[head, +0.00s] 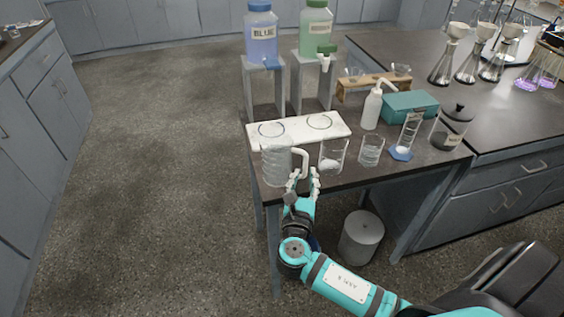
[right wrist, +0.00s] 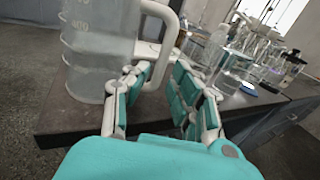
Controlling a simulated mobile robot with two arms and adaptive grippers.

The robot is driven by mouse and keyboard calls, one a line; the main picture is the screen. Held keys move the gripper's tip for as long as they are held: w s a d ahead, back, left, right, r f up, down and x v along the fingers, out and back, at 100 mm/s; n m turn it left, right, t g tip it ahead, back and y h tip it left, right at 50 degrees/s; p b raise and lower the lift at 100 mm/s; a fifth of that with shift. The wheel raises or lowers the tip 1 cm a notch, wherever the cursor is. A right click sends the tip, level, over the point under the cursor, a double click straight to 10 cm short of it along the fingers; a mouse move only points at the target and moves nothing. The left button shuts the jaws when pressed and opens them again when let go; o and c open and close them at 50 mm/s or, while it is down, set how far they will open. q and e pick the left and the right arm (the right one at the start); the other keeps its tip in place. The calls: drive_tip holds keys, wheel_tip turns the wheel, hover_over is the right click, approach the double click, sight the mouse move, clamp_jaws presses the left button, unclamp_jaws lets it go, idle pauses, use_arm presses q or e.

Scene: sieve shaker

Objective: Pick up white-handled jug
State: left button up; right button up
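The white-handled jug (head: 276,165) is a clear, graduated vessel standing upright at the near left corner of the dark table. Its white handle (head: 301,160) points right, towards my right gripper. In the right wrist view the jug (right wrist: 92,50) fills the upper left, and its handle (right wrist: 173,30) stands at the gap between my fingertips. My right gripper (head: 303,176) is open at the table's front edge. In the wrist view its fingers (right wrist: 166,70) are spread to either side of the lower handle; I cannot tell whether they touch it. My left gripper is not in view.
A glass beaker (head: 333,156) stands just right of the handle, with a smaller beaker (head: 371,151) beyond. A white board (head: 296,129) with two round openings lies behind the jug. A grey bin (head: 361,238) stands below. Floor left of the table is clear.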

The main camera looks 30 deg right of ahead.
sight(305, 171)
drive_tip(key=x, duration=0.3)
drive_tip(key=shift+w+d, duration=0.15)
drive_tip(key=shift+w, duration=0.1)
clamp_jaws()
drive_tip(key=shift+r, duration=0.1)
